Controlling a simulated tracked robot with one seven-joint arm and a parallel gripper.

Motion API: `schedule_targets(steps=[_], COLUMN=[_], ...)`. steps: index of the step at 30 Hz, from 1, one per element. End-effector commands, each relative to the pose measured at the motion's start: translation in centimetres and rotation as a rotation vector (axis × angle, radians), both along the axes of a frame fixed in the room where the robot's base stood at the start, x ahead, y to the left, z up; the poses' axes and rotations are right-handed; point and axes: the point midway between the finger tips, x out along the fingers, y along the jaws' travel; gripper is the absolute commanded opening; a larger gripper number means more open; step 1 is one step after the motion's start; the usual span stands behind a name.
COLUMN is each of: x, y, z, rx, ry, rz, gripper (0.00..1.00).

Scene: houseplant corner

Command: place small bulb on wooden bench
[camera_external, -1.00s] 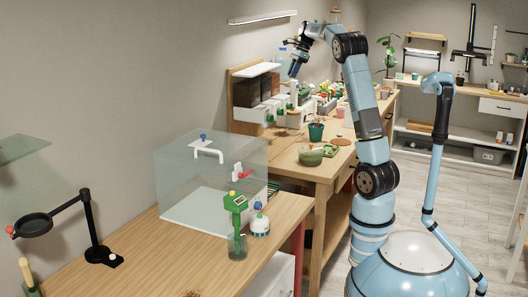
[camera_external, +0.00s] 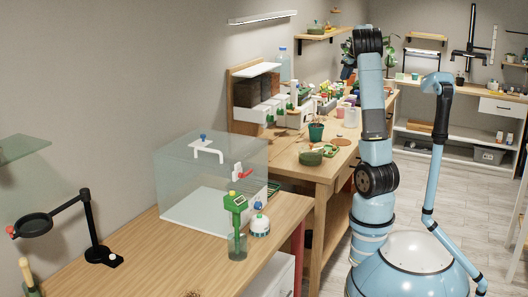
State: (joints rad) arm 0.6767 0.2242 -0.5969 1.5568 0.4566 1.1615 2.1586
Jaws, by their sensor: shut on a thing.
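My gripper (camera_external: 347,73) shows only as a small dark shape beside my raised arm, over the far part of the long wooden bench (camera_external: 291,163). Its fingertips are hidden or too small to make out. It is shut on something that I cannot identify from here. I cannot pick out the small bulb in this view. The long wooden bench stands against the wall and bears many pots, trays and small items. A second wooden worktop (camera_external: 155,250) is in the foreground.
On the long bench are a dark green bowl (camera_external: 310,158), a potted plant (camera_external: 316,131) and a wooden rack with white bins (camera_external: 250,115).

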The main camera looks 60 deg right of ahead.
Motion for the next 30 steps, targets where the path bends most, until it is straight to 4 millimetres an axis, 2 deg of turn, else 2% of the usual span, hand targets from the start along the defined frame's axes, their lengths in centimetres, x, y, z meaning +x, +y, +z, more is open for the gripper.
schedule_targets(steps=[5,8,12,15,18,21,25,30], x=[-0.1,-0.1,-0.2,-0.2,-0.2,-0.1,0.1,1.7], y=[0.0,0.1,0.1,0.0,0.0,0.0,-0.3,-2.1], z=[-4.7,-8.3,-13.9,-17.4,-20.1,-21.8,-23.0,-24.3], rx=[0.004,0.006,0.006,0.003,0.002,0.001,-0.002,-0.001], ry=[0.002,0.003,0.004,0.003,0.002,0.001,0.001,0.001], rz=[-0.001,-0.002,-0.003,-0.001,-0.001,0.000,0.001,0.003], gripper=[0.00,0.00,0.00,0.00,0.00,0.00,0.00,0.00])
